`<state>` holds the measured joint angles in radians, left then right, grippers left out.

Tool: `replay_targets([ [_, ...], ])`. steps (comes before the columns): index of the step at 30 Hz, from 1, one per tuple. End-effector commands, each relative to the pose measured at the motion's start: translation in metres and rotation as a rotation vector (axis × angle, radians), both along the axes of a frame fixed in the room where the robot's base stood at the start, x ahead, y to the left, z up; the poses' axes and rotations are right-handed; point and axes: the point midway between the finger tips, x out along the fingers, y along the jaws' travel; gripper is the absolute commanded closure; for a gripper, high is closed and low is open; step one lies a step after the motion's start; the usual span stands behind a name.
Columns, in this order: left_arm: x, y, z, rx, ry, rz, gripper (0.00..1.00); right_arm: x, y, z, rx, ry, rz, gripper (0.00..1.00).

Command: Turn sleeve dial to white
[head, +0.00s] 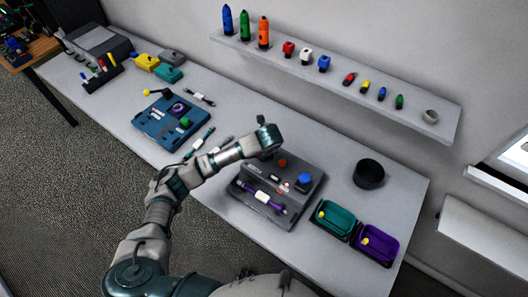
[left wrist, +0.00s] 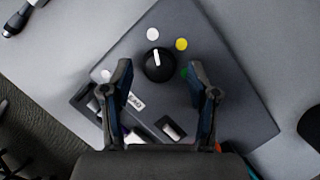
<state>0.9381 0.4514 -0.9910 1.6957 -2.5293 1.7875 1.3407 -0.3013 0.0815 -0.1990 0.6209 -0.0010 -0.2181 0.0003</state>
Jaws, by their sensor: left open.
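The sleeve dial (left wrist: 159,65) is a round black knob on a dark grey panel (left wrist: 225,95). Its white pointer line is turned up the picture, in line with a white dot (left wrist: 152,34). A yellow dot (left wrist: 181,44), a green dot (left wrist: 185,72) and a pale dot (left wrist: 105,76) sit around it. My left gripper (left wrist: 160,78) is open, its fingers on either side of the dial with a gap to each. In the head view my left gripper (head: 268,150) is over the back left of the grey station (head: 308,196), hiding the dial there. My right gripper is not in view.
The station also bears a blue knob (head: 304,181) and a purple-ended cable (head: 262,196). A black cup (head: 369,173), a green tray (head: 322,229) and a purple tray (head: 391,251) stand to its right. A blue station (head: 152,122) lies left. A shelf (head: 330,70) overhangs the back.

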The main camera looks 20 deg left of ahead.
Motion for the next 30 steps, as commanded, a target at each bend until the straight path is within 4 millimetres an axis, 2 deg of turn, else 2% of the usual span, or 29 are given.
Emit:
replay_targets([
  [9,-0.021,-0.012,0.064,-0.001,-0.006,-0.001,0.41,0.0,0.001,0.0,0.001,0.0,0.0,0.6],
  [15,-0.031,-0.016,0.093,0.0,-0.007,0.001,0.41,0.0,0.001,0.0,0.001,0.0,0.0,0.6],
  [19,-0.034,-0.018,0.1,0.0,-0.003,0.001,0.41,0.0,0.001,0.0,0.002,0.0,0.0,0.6],
  [30,-0.035,-0.018,0.101,0.0,-0.002,0.002,0.41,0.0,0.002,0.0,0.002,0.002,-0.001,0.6],
])
